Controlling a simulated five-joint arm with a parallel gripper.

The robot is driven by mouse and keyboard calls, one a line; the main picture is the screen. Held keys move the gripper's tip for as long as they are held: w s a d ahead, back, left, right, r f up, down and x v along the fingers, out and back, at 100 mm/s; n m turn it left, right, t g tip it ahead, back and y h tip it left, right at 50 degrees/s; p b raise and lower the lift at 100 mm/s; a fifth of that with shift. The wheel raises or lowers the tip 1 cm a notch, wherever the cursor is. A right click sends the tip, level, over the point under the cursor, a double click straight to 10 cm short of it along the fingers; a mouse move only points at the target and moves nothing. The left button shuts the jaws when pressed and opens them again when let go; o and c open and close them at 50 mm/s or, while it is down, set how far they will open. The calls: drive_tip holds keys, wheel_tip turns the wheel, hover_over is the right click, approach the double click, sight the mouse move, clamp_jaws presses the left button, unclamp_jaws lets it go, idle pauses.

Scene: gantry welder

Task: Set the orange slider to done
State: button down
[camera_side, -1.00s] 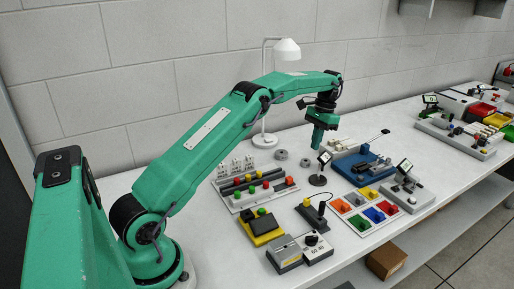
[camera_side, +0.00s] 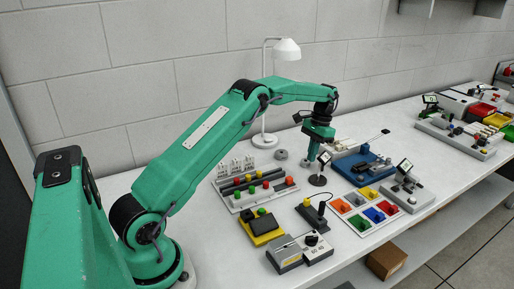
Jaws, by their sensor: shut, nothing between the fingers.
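A grey board (camera_side: 232,207) with dark slider rails and several small red, yellow, green and orange-looking knobs stands left of the middle of the table. A reddish-orange knob (camera_side: 289,181) sits near the right end of its front rail; at this size I cannot tell for sure which knob is the orange slider or read any "done" mark. White labelled tags (camera_side: 236,165) stand along the board's back. My gripper (camera_side: 313,157) is shut and empty, pointing down to the right of the board, beside the blue fixture. Its tips are small and hard to see.
A white lamp (camera_side: 287,49) stands behind. Grey round parts (camera_side: 281,155) lie left of the gripper.

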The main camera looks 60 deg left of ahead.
sight(293, 182)
drive_tip(key=x, duration=0.5)
drive_tip(key=shift+s+a+f, duration=0.15)
drive_tip(key=shift+s+f, duration=0.15)
drive_tip(key=shift+s, duration=1.9)
drive_tip(key=shift+s, duration=0.1)
drive_tip(key=shift+s, duration=2.25)
drive_tip(key=shift+w, duration=1.6)
drive_tip(key=w+v, duration=0.1)
drive_tip(key=v, duration=0.9)
drive_tip(key=shift+w+d, duration=0.2)
drive_tip(key=shift+d, duration=0.05)
